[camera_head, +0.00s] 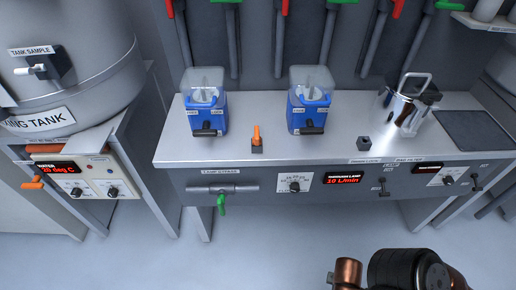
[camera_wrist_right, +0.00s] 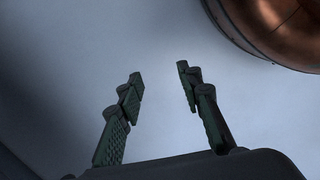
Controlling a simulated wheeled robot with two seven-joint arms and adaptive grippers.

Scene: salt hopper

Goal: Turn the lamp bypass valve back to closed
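The lamp bypass valve is on the front of the steel bench in the head view. Its grey horizontal pipe (camera_head: 236,188) sits under a label that appears to read lamp bypass (camera_head: 220,171). Its green handle (camera_head: 221,204) points down, across the pipe. The display beside it (camera_head: 343,178) reads 10 L/min through lamp. In the head view only part of my arm shows at the bottom right, well away from the valve. My left gripper is not in view.
An orange-handled lever (camera_head: 256,138) and two blue containers (camera_head: 205,115) (camera_head: 309,112) stand on the bench. A dial (camera_head: 294,183) is right of the valve. A tank (camera_head: 75,65) and its control panel (camera_head: 85,179) are at the left. The floor before the bench is clear.

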